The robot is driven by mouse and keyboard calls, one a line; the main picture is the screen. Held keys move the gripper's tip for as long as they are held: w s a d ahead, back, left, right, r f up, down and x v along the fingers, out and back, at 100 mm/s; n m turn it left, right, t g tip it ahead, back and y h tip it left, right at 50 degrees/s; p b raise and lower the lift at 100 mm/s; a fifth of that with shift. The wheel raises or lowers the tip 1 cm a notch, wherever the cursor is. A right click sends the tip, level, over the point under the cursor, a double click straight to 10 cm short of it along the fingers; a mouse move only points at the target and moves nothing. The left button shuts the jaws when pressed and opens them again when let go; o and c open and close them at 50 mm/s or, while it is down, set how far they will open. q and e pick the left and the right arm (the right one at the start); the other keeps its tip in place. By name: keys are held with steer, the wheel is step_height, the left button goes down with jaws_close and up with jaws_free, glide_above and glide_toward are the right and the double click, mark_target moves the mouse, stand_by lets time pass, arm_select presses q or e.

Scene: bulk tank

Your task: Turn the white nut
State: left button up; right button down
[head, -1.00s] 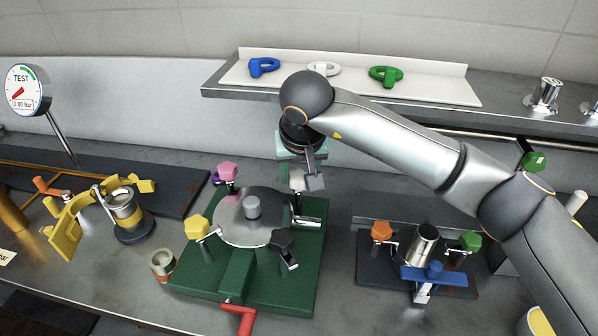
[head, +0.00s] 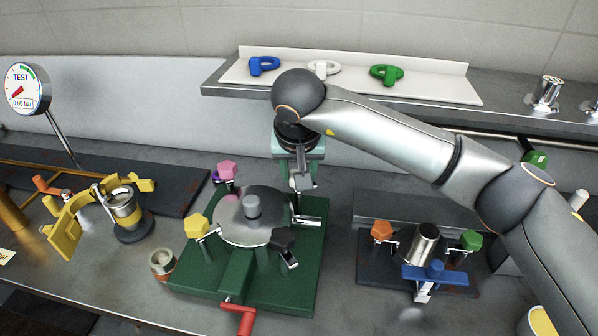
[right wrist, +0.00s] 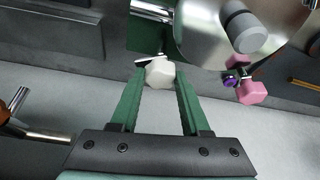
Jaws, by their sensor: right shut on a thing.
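The white nut (right wrist: 160,73) is a faceted knob on a metal bolt at the edge of the round steel lid (head: 240,232) on the green base (head: 190,278). My right gripper (head: 303,183) reaches down over it from the back of the lid. In the right wrist view the green fingers (right wrist: 158,88) lie on either side of the nut and are shut on it near their tips. In the head view the fingers mostly hide the nut. My left gripper is not in view.
Pink (head: 227,168), yellow (head: 197,225) and black (head: 282,240) nuts sit around the lid. A smaller fixture with orange (head: 382,231) and green (head: 471,240) nuts stands right. Blue, white and green ring-shaped pieces lie on the shelf (head: 450,90). A gauge (head: 27,88) stands left.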

steer(key=m+h, duration=0.1)
steer(key=m, duration=0.1)
steer(key=shift+w+a+m, duration=0.1)
steer(key=shift+a+m, duration=0.05)
steer(key=shift+m, duration=0.15)
steer(key=m, duration=0.1)
steer(key=m+h, duration=0.1)
steer(key=m, duration=0.1)
steer(key=shift+a+r+m+g+h, duration=0.1)
steer(key=shift+m+g+h, duration=0.2)
steer(key=m+h+p, duration=0.1)
steer(key=m, duration=0.2)
steer(key=shift+w+a+m+g, duration=0.1)
steer(key=shift+w+m+g, duration=0.05)
steer(key=shift+m+g, duration=0.2)
steer(key=shift+w+a+m+g+h+p, duration=0.15)
steer(key=shift+m+g+p, duration=0.4)
steer(key=shift+m, duration=0.55)
steer(key=shift+d+m+g+h+p, duration=0.1)
steer(key=shift+m+g+h+p, duration=0.2)
steer(key=shift+m+p, duration=0.55)
steer(key=shift+m, duration=0.3)
steer(key=shift+c, duration=1.9)
jaws_free()
